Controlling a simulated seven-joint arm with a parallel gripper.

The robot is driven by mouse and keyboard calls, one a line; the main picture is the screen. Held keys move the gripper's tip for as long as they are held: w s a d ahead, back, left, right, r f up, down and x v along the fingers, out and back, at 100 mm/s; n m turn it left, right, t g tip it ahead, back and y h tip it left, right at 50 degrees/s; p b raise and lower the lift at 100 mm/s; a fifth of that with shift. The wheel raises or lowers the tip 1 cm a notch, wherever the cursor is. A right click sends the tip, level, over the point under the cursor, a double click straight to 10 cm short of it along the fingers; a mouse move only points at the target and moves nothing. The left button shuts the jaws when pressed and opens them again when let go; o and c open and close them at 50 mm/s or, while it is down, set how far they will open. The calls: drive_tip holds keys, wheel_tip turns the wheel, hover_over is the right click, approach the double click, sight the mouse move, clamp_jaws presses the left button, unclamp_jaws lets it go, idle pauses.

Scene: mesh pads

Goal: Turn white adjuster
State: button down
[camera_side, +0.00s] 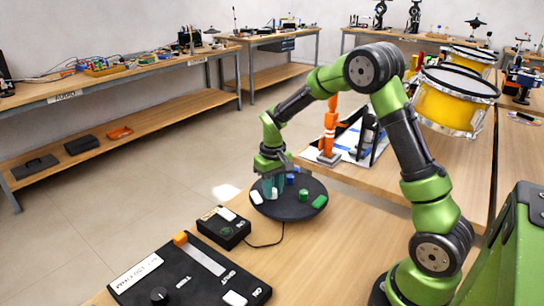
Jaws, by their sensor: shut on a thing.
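A round black pad (287,212) stands near the table's far left edge and carries several small coloured controls. My gripper (272,193) points down over the left part of this pad. Its teal fingers are shut on a small control that they mostly hide; it looks like the white adjuster, but its colour is hard to make out. A white block (256,197) sits just left of the fingers. A blue knob (290,179) is behind and to the right, a small green knob (303,194) is to the right, and a green block (320,201) is near the right rim.
A small black box (224,228) with a green button is close in front of the pad, with a cable between them. A larger black panel (190,275) with an orange-ended slider lies nearer. An orange upright (330,128) and yellow drums (455,100) stand behind. The table right of the pad is clear.

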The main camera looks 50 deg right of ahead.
drive_tip(key=shift+m, duration=1.1)
drive_tip(key=c, duration=0.9)
unclamp_jaws()
wheel_tip(320, 180, up, 17)
drive_tip(key=shift+f, duration=0.1)
